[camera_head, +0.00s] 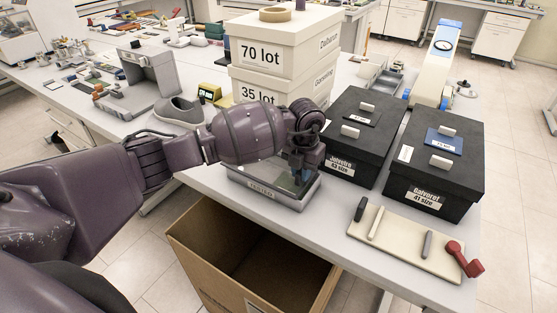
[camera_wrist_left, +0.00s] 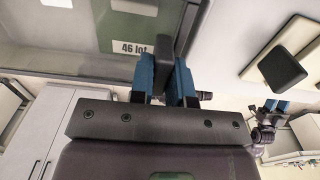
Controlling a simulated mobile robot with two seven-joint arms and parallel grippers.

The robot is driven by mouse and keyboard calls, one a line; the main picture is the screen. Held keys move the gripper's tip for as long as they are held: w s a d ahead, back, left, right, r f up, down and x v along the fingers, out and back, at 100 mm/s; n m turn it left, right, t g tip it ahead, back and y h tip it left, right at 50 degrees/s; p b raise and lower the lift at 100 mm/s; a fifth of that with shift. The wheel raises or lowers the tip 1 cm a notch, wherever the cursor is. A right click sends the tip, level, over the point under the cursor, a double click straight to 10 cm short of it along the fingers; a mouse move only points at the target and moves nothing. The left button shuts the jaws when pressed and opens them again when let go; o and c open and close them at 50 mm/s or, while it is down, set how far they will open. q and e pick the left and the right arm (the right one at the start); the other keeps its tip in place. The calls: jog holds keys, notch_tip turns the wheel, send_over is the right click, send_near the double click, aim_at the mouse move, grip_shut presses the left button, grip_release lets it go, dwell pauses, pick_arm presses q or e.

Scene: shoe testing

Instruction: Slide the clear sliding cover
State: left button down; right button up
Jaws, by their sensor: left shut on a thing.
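A grey metal box (camera_head: 262,194) with a front label stands near the table's front edge in the head view. Its clear, greenish sliding cover (camera_head: 291,181) shows partly under my left gripper (camera_head: 312,168). In the left wrist view, the blue fingers of my left gripper (camera_wrist_left: 167,80) are shut on a dark upright handle (camera_wrist_left: 190,28) at the cover's edge. A "46 lot" label (camera_wrist_left: 138,47) shows beside it, near the glassy cover surface (camera_wrist_left: 85,25). The arm hides part of the box. My right gripper (camera_wrist_left: 276,106) shows small in the left wrist view; its opening is unclear.
Two black shoe boxes (camera_head: 436,160) stand to the right. A beige board (camera_head: 400,243) with several small tools and a red-handled tool (camera_head: 463,258) lies at front right. White stacked boxes (camera_head: 270,82) stand behind. An open cardboard box (camera_head: 207,259) is below the table edge.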

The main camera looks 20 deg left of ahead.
pick_arm(q)
jog(key=shift+s+d, duration=0.15)
jog(key=shift+d, duration=0.9)
jog(key=c, duration=1.1)
grip_release()
jog(key=shift+d, duration=0.15)
notch_tip(320, 180, up, 11)
jog(key=shift+f+b, duration=0.1)
jog(key=shift+b, duration=0.2)
